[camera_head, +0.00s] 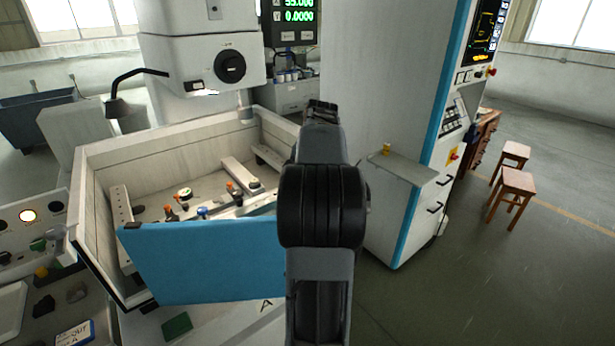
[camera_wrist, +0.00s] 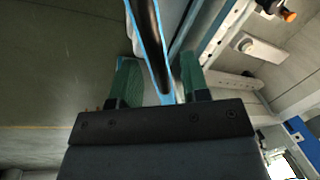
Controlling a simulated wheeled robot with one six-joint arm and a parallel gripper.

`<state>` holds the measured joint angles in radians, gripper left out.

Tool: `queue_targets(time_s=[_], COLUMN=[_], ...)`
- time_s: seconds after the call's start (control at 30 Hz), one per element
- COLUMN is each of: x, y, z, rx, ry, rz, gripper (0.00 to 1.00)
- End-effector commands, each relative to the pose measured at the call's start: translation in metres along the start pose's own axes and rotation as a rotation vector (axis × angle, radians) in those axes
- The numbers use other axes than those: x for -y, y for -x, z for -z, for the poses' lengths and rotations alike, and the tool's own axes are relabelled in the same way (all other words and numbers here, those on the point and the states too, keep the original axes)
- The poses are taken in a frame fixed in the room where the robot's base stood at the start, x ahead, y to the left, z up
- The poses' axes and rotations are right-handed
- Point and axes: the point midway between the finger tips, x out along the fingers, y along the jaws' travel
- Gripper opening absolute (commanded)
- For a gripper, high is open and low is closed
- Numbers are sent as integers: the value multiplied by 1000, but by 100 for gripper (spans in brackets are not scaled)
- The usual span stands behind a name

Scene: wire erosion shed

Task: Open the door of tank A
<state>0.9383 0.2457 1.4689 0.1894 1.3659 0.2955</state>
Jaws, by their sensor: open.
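The blue door (camera_head: 205,263) of the white tank (camera_head: 165,140) stands across the tank's front in the head view; a letter A (camera_head: 265,306) is marked below it. My arm covers the door's right end, so I cannot tell there whether it is ajar. In the wrist view, my gripper (camera_wrist: 160,72) is open, its green fingers on either side of a dark bar edged in blue (camera_wrist: 150,40), seemingly part of the door. I cannot tell whether the fingers touch it. In the head view my arm hides the fingers.
Inside the tank are rails and several small fixtures with orange or green tops. A machine head (camera_head: 200,45) hangs above. A tall cabinet (camera_head: 385,130) with a small shelf (camera_head: 405,165) stands to the right. A control panel (camera_head: 30,225) is at left. Stools (camera_head: 514,185) stand on the open floor at right.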

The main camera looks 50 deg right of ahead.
Motion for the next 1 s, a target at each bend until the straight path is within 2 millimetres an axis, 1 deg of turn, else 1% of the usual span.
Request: queue_targets(time_s=[0.13,0.23,0.37,0.5,0.7,0.8,1.0], x=[-1,-1,-1,-1,0,0,0], y=[3,13,37,67,105,119,135], z=[1,1,1,1,1,0,0], rx=[-1,-3,-5,-4,-4,-2,-1], ry=[-1,-3,-2,-2,-2,-2,-2], rz=[1,1,2,1,1,1,0], gripper=[42,42,42,42,42,42,42])
